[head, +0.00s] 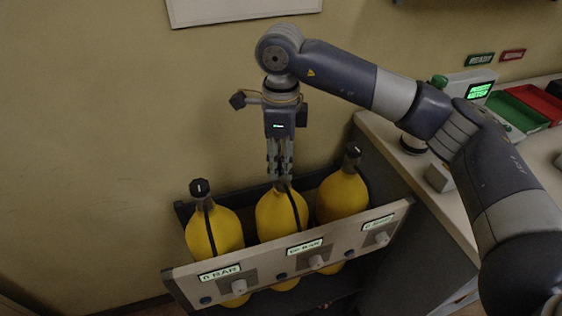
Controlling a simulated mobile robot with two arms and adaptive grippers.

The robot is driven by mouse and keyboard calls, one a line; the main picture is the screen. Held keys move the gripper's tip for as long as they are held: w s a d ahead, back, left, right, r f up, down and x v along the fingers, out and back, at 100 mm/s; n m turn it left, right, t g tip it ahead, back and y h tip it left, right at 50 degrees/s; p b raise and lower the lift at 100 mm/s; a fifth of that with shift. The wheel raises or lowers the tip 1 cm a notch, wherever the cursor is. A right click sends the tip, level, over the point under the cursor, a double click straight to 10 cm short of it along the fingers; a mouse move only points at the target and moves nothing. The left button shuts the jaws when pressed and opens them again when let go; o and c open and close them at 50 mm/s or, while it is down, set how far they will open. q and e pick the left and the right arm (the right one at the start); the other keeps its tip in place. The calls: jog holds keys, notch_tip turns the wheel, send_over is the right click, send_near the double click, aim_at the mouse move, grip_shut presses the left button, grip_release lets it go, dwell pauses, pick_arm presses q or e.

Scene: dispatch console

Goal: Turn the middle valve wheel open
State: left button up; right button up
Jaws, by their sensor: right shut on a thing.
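Three yellow gas bottles stand in a row in a dark rack: the left bottle (214,230), the middle bottle (281,212) and the right bottle (342,198). Black valve wheels sit on top of the left bottle (199,187) and the right bottle (352,149). My right gripper (281,176) points straight down over the neck of the middle bottle. Its fingers are shut on the middle valve wheel, which they mostly hide. My left gripper is not in view.
A pale panel (335,235) with knobs and lit BAR displays runs across the bottles' front. The left display (219,272) reads 0 BAR; the middle one (304,249) is hard to read. At right is a counter (385,130) with a green tray (503,112) and red tray (538,103).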

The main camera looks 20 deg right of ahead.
aim_at(281, 164)
dwell(0.4)
jog(key=o, duration=1.1)
jog(key=shift+c, duration=0.2)
notch_tip(281, 164, up, 12)
